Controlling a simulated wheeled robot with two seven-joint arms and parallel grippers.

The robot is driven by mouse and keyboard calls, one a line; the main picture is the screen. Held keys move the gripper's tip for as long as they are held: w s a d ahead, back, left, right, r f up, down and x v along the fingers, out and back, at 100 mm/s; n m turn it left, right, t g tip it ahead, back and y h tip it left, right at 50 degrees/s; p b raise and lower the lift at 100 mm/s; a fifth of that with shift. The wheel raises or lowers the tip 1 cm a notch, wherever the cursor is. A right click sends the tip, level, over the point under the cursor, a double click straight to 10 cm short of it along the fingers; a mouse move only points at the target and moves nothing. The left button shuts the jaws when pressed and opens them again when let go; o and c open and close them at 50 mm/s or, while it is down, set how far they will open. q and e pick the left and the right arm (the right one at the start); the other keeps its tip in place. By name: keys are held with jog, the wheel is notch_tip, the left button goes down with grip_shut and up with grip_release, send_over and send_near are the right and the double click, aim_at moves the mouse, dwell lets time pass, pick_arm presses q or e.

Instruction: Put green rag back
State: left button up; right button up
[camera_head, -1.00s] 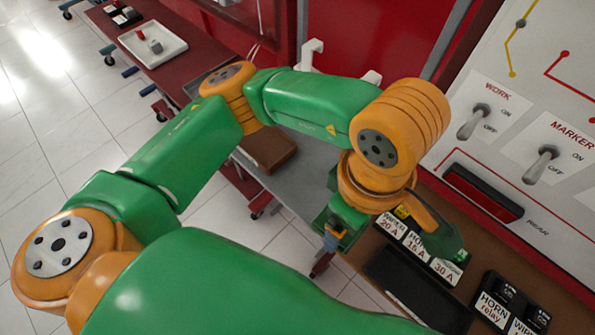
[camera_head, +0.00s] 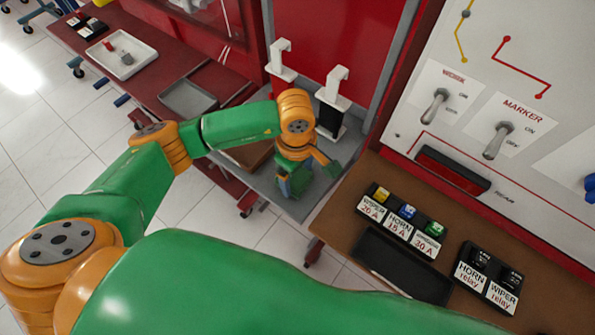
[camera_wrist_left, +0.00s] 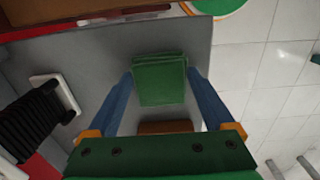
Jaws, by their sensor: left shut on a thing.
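The green rag (camera_wrist_left: 160,80) is a folded square between the blue fingers of my left gripper (camera_wrist_left: 160,88) in the left wrist view. The gripper is shut on it. In the head view my left gripper (camera_head: 284,187) points down over the grey tabletop (camera_head: 260,183), close to the white hook stands. I cannot make out the rag there, and whether it touches the grey surface is unclear. My right gripper is not in view.
Two white hook stands (camera_head: 335,92) rise behind the gripper; a black ribbed part (camera_wrist_left: 38,122) is beside it. A brown box (camera_head: 247,155) lies to the left. The brown bench (camera_head: 345,235) holds fuses and relays at right.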

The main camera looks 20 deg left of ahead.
aim_at(297, 179)
pick_arm(q)
jog(key=o, duration=0.9)
jog(key=shift+r, duration=0.35)
notch_tip(297, 179, up, 12)
jog(key=shift+f+b, duration=0.25)
jog(key=shift+b, duration=0.35)
jog(key=shift+s+f, duration=0.1)
